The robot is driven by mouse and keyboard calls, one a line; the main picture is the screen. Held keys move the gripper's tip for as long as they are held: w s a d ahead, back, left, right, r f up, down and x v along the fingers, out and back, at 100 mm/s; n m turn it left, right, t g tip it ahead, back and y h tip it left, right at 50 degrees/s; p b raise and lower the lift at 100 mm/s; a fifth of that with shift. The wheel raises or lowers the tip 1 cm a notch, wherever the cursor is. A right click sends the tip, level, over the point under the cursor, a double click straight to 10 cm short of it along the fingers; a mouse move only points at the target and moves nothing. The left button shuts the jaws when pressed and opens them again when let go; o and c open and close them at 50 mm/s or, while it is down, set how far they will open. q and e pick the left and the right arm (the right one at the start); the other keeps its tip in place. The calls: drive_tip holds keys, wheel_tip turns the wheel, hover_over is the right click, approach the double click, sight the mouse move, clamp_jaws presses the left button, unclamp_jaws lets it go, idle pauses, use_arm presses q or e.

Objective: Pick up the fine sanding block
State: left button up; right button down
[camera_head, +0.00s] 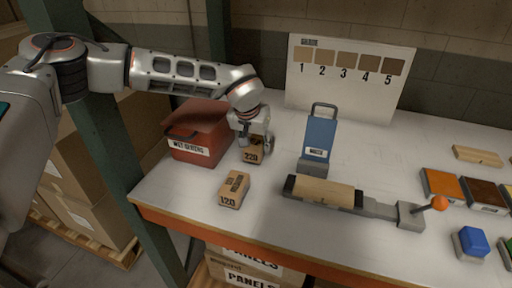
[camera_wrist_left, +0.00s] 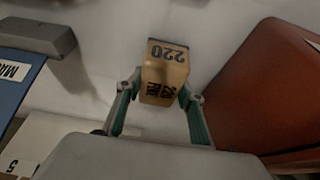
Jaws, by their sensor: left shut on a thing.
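A tan sanding block marked 220 (camera_head: 254,156) is at the left part of the table, beside the red box. My left gripper (camera_head: 253,141) reaches down from above and is shut on this block, one finger on each side. I cannot tell whether the block touches the table. A second tan block marked 120 (camera_head: 234,189) lies in front of it, apart from the gripper. My right gripper is not in view.
A red box (camera_head: 198,132) stands close on the left of the held block. A blue handled tool (camera_head: 318,140) and a clamp holding a wooden piece (camera_head: 325,192) are to the right. A numbered sample board (camera_head: 345,75) stands behind. Colored blocks lie far right.

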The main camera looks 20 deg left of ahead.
sight(256, 142)
use_arm(q)
wheel_tip(256, 142, up, 20)
drive_tip(key=p, duration=0.1)
drive_tip(key=shift+o, duration=0.6)
